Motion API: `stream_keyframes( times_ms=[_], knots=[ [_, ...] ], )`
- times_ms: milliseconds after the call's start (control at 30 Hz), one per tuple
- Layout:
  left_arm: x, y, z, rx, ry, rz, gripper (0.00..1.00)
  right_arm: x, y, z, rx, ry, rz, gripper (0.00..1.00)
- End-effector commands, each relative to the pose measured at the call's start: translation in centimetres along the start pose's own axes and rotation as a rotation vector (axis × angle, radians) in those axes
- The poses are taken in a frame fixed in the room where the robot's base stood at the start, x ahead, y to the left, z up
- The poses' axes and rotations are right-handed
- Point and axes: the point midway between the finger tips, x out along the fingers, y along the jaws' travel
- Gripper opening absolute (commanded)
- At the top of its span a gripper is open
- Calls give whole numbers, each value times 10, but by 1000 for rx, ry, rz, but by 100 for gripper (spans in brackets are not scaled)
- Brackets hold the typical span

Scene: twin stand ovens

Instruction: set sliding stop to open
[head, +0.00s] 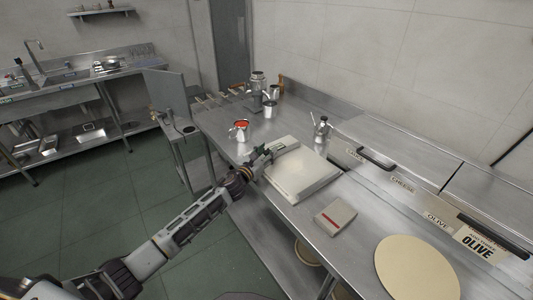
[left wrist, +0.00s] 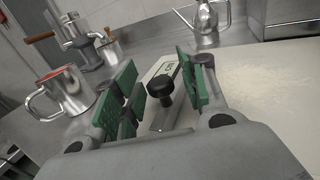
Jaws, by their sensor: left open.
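The sliding stop shows in the left wrist view as a black round knob (left wrist: 160,87) on a flat grey metal strip (left wrist: 166,116). A pale label, partly hidden and not fully legible, lies just behind the knob. My left gripper (left wrist: 155,85) is open, with one green-padded finger on each side of the knob. I see a gap on both sides, and no clear contact. In the head view my left gripper (head: 264,154) is at the left edge of a pale, flat-topped slab (head: 302,172) on the steel counter; the knob is too small to make out there. My right gripper is not in view.
A metal cup with red contents (head: 240,131) stands left of the gripper. A spouted metal can (head: 321,131) stands behind the slab. Labelled bins (head: 402,183) line the counter's back.

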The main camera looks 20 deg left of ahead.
Motion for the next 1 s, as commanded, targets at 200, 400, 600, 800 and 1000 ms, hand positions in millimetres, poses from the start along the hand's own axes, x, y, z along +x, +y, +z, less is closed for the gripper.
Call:
stream_keyframes(
  times_ms=[200, 400, 600, 800, 1000],
  knots=[
    [0, 0, 0, 0, 0, 0, 37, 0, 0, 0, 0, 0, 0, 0],
    [0, 0, 0, 0, 0, 0, 11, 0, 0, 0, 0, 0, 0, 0],
    [0, 0, 0, 0, 0, 0, 0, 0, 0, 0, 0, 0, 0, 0],
    [1, 2, 0, 1, 0, 0, 0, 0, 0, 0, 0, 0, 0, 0],
    [8, 18, 0, 3, -1, 1, 0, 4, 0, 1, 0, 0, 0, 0]
  ],
)
